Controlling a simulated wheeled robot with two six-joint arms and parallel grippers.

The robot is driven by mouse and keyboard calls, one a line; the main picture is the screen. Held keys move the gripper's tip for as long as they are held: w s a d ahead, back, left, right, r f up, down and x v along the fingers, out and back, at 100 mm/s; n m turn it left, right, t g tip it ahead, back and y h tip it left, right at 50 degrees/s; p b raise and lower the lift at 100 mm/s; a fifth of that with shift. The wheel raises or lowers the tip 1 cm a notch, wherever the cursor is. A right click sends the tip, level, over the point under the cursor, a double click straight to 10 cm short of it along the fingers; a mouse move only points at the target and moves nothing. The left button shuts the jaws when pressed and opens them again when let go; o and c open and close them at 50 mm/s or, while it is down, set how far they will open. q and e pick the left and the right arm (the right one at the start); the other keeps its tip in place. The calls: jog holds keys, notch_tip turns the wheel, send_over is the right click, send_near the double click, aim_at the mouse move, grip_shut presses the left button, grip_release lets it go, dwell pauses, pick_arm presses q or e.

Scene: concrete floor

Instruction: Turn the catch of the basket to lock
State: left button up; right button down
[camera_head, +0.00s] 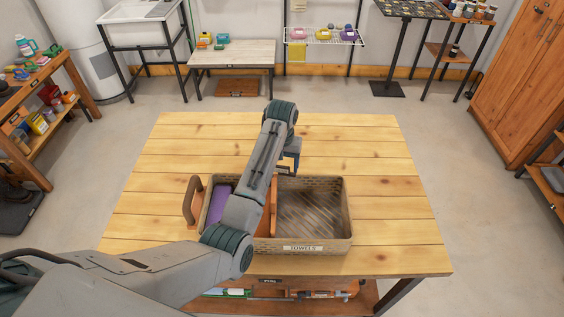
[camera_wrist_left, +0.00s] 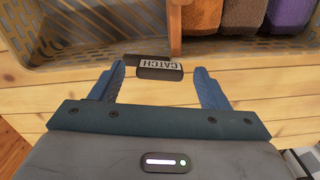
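The woven basket (camera_head: 345,215) stands on the wooden table, with a "TOWELS" label on its near side. The dark catch (camera_wrist_left: 160,73), labelled CATCH, is at its far wall beside the divider (camera_wrist_left: 175,28). In the left wrist view the catch lies across the gap between my fingertips, and I see no clear contact. My left gripper (camera_wrist_left: 158,78) is open, one blue finger on each side of the catch. In the head view my left gripper (camera_head: 288,162) reaches over the basket to its far side, and my arm covers part of the basket. My right gripper is not in view.
Rolled towels, brown (camera_wrist_left: 202,15), orange and purple (camera_wrist_left: 287,15), fill one compartment; the other looks empty. A brown handle (camera_head: 191,199) rises at the basket's left end. The wooden table (camera_head: 395,190) is clear around the basket. Benches and a cabinet (camera_head: 525,75) stand beyond.

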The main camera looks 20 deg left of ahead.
pick_arm(q)
jog(key=c, duration=0.4)
jog(key=shift+c, duration=2.8)
jog(key=m, duration=0.7)
jog(key=shift+m, duration=0.4)
jog(key=m, duration=0.4)
jog(key=shift+s+a, duration=0.1)
jog(key=shift+m, duration=2.1)
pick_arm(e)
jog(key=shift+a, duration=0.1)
